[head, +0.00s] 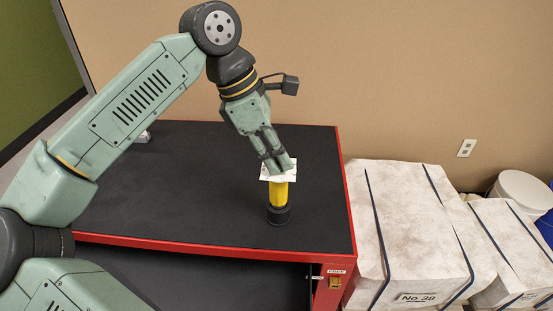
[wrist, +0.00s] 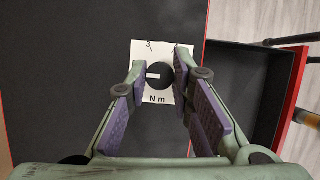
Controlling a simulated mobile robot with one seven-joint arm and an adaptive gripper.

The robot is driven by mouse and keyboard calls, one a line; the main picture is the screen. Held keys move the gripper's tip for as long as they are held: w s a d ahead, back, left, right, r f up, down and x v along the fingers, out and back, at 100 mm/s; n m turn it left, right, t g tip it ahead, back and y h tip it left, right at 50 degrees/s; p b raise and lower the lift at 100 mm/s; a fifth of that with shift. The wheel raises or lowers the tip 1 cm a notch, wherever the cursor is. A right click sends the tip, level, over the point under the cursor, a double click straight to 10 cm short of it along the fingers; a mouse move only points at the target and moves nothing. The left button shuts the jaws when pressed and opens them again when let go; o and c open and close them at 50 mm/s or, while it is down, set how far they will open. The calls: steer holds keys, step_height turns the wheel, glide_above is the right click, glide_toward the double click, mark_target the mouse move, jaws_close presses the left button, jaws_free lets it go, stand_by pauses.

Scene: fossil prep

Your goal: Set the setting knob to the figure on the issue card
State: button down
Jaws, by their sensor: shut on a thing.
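The setting knob (wrist: 160,75) is a round black knob on a white dial plate (wrist: 155,98) in the wrist view. A white mark on it points left in that picture. The plate shows a 3 at its upper left and "N m" below the knob; other figures are hidden by my fingers. In the head view the plate (head: 265,175) tops a yellow body (head: 279,192) with a black base, upright on the table. My gripper (head: 278,165) is shut on the knob from above; its fingertips (wrist: 159,72) flank it. I cannot make out an issue card.
The black tabletop (head: 200,195) with red edges is mostly clear. A small pale object (head: 143,137) lies at the back left, partly behind my arm. White strapped blocks (head: 410,225), one labelled "No 38", and a white bucket (head: 522,190) stand right of the table.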

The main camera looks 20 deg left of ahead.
steer(key=shift+m+g+b, duration=0.4)
steer(key=shift+m, duration=0.8)
steer(key=c, duration=1.4)
jaws_free()
steer(key=v, duration=1.2)
steer(key=shift+w+a, duration=0.1)
steer(key=shift+w, duration=0.05)
